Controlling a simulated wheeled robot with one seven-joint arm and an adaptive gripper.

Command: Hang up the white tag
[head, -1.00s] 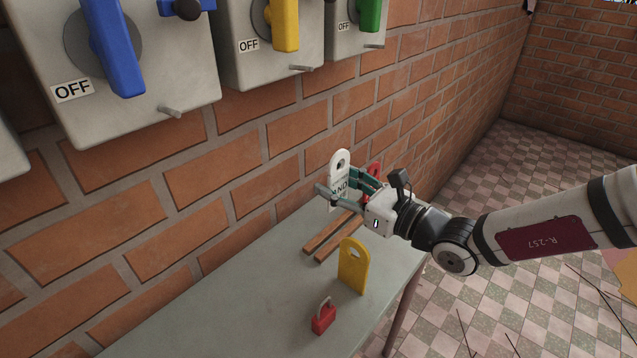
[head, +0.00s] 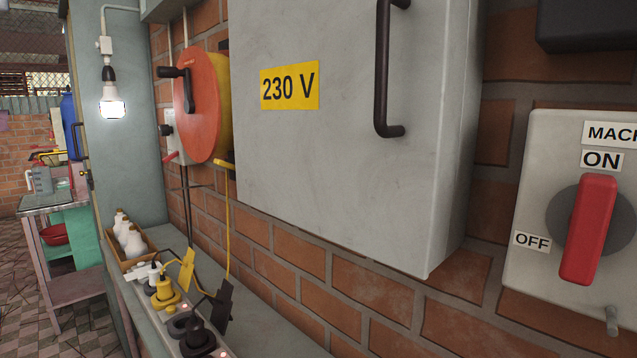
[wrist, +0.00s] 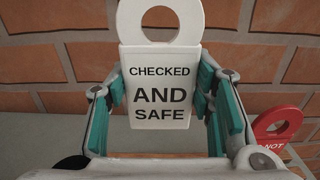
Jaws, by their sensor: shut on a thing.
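The white tag (wrist: 161,88) reads "CHECKED AND SAFE" and has a round hole in its upper part. In the wrist view it stands upright between the teal pads of my gripper (wrist: 162,92), which is shut on it by its side edges. My gripper and the tag are outside the head view.
A red tag (wrist: 280,124) shows right of my gripper in the wrist view. A large grey "230 V" cabinet (head: 340,150) juts from the brick wall.

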